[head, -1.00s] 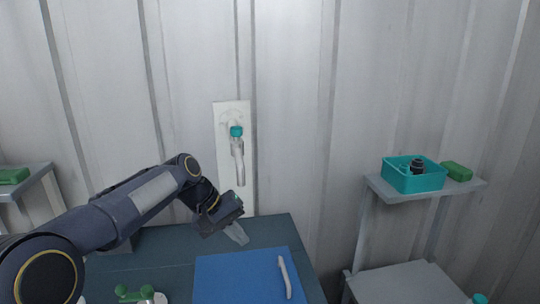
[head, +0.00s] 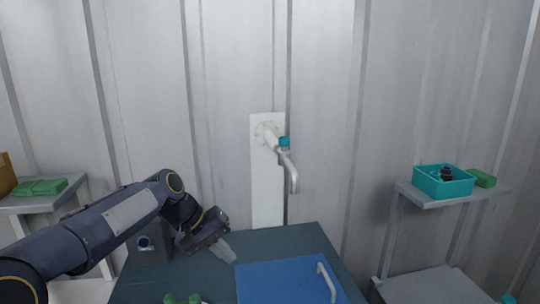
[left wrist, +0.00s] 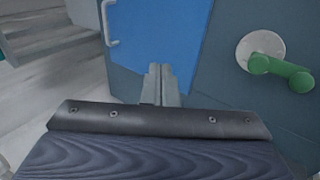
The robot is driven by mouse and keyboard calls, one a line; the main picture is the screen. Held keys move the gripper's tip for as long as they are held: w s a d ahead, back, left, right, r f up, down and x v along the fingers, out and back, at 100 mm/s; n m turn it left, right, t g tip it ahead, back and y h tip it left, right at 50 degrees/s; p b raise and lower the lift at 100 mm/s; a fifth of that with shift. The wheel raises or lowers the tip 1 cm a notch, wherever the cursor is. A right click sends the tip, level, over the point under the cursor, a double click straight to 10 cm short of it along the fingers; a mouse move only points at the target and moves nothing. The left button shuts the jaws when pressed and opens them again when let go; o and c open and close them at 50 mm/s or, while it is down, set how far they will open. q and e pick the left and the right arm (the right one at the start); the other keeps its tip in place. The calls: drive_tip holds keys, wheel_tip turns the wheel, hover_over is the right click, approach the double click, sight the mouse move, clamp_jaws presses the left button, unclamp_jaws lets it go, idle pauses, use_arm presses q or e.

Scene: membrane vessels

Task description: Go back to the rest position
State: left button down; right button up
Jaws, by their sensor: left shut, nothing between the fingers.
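My left gripper (head: 224,250) is shut and empty, held over the dark table top (head: 285,239) near its back edge. It points down and to the right, to the left of the blue panel (head: 280,282) with a pale handle. In the left wrist view the shut fingers (left wrist: 160,84) show in front of the blue panel (left wrist: 155,45), apart from the green valve handle (left wrist: 280,70) on its pale round base. My right gripper is not in view.
A wall tap (head: 287,158) with a teal knob is on a white plate behind the table. A teal bin (head: 428,187) holding a dark item and a green block (head: 482,178) are on the right shelf. Green blocks (head: 40,187) lie on a left shelf.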

use_arm(q)
drive_tip(key=s+a+t, duration=0.1)
drive_tip(key=s+a, duration=0.4)
drive_tip(key=s, duration=0.3)
drive_tip(key=s+a+t, duration=0.1)
drive_tip(key=s+a, duration=0.4)
drive_tip(key=s, duration=0.4)
drive_tip(key=s+f+t+y, duration=0.1)
drive_tip(key=s+f+y, duration=0.1)
drive_tip(key=s+f, duration=0.6)
drive_tip(key=s, duration=0.5)
drive_tip(key=shift+a+m+t+y, duration=0.3)
drive_tip(key=shift+a+m+t, duration=0.1)
drive_tip(key=shift+s, duration=0.1)
